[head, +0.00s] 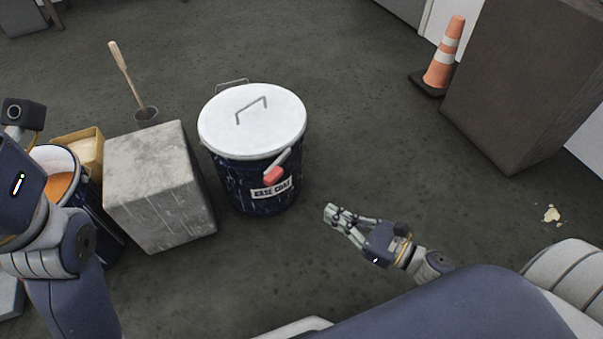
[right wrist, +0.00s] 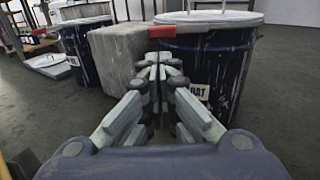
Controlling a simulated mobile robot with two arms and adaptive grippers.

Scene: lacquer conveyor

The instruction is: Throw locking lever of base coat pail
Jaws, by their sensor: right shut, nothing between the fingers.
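The base coat pail (head: 248,178) is a dark blue drum with a "BASE COAT" label, standing on the floor in the head view. A white lid (head: 252,118) with a wire handle covers its top. Its locking lever (head: 273,173) has a red grip and sticks out at the front of the rim. My right gripper (head: 330,211) is shut and empty, apart from the pail, to its lower right. In the right wrist view the fingertips (right wrist: 152,62) appear just below the red lever grip (right wrist: 162,31); I cannot tell if they touch. My left gripper is not in view.
A grey concrete block (head: 160,185) stands left of the pail. Behind it is a small pot (head: 147,115) with a wooden paddle. An open orange-filled pail (head: 62,185) is at the left. A traffic cone (head: 445,58) and a large brown box (head: 530,80) stand right; floor between is clear.

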